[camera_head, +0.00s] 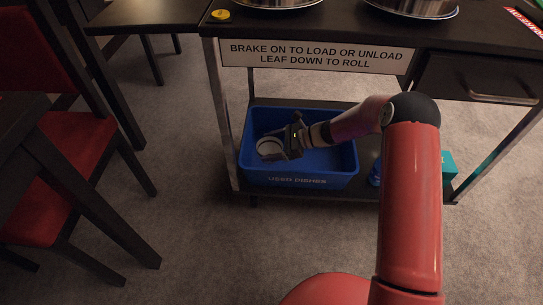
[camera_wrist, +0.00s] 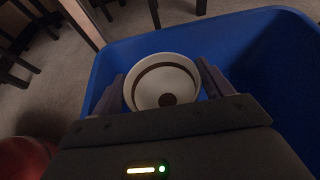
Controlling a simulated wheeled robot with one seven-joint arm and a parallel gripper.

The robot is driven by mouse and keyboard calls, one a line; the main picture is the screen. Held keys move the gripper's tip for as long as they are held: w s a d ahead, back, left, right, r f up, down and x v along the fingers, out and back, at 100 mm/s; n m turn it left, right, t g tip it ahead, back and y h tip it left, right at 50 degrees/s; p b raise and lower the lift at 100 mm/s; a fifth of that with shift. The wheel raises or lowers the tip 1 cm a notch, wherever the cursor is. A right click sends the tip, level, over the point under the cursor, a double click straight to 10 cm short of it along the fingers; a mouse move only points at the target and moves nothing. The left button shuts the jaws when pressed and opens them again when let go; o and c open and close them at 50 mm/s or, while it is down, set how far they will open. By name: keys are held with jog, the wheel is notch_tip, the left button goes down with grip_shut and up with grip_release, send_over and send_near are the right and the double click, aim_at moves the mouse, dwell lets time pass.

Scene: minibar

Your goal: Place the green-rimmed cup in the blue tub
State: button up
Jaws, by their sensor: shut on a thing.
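A pale cup (camera_wrist: 165,72) is held between the two fingers of my gripper (camera_wrist: 163,84). In the wrist view I look into its mouth: a brown ring runs round the inside and a dark spot lies at the bottom. I cannot make out green on its rim. In the head view the cup (camera_head: 268,148) and my gripper (camera_head: 282,145) are over the left part of the blue tub (camera_head: 300,180), within its outline. The tub reads "USED DISHES". I cannot tell whether the cup touches the tub floor.
The tub stands on the lower shelf of a dark cart (camera_head: 330,36) with its top close above. A blue object (camera_head: 375,172) and a teal box (camera_head: 448,166) are right of the tub. A red chair (camera_head: 75,150) and dark table (camera_head: 30,130) stand left. Carpet in front is clear.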

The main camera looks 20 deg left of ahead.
notch_tip(320, 180, down, 5)
jog(key=o, duration=1.1)
jog(key=shift+c, duration=0.2)
jog(key=shift+w+d, duration=0.1)
